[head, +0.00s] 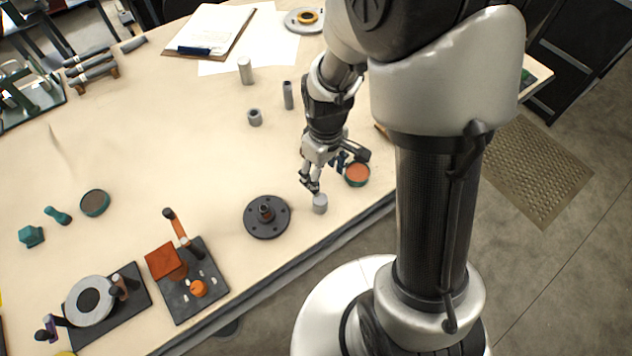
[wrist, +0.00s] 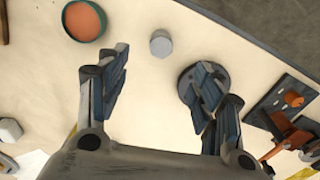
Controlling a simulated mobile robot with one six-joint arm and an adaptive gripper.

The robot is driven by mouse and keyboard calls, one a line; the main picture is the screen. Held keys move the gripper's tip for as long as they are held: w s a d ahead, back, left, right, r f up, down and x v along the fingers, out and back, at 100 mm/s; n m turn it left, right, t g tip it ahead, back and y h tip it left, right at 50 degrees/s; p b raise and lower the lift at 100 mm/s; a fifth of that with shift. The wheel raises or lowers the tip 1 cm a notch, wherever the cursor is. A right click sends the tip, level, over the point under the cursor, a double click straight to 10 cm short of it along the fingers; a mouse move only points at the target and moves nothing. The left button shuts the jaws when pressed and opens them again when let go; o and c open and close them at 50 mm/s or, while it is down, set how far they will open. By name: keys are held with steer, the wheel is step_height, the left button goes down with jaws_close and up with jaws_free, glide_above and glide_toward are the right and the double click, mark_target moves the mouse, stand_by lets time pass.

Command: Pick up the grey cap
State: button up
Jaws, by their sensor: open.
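The grey cap (head: 320,203), a small light-grey piece with a flat top, stands upright near the table's front edge. It also shows in the wrist view (wrist: 160,43), at the top middle, ahead of the gap between the fingers. My gripper (head: 312,184) is just above and slightly left of it in the head view. In the wrist view my gripper (wrist: 158,85) has its two fingers wide apart with nothing between them. No contact with the cap shows.
A round dish with an orange inside (head: 357,174) stands right of the cap. A dark round flange with a central hub (head: 267,217) lies to its left. A dark fixture plate with orange parts (head: 187,280) is further left. Several grey cylinders (head: 246,71) stand further back.

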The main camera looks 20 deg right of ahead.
mark_target(320, 198)
step_height(320, 198, down, 10)
steer(key=b, duration=0.3)
steer(key=f+b, duration=0.1)
steer(key=f, duration=0.1)
steer(key=f+b, duration=0.2)
steer(key=f, duration=0.1)
steer(key=shift+w+a+f, duration=0.2)
steer(key=shift+a+f, duration=0.1)
steer(key=shift+f, duration=0.05)
steer(key=shift+r, duration=0.1)
steer(key=shift+c, duration=0.2)
steer(key=c, duration=1.3)
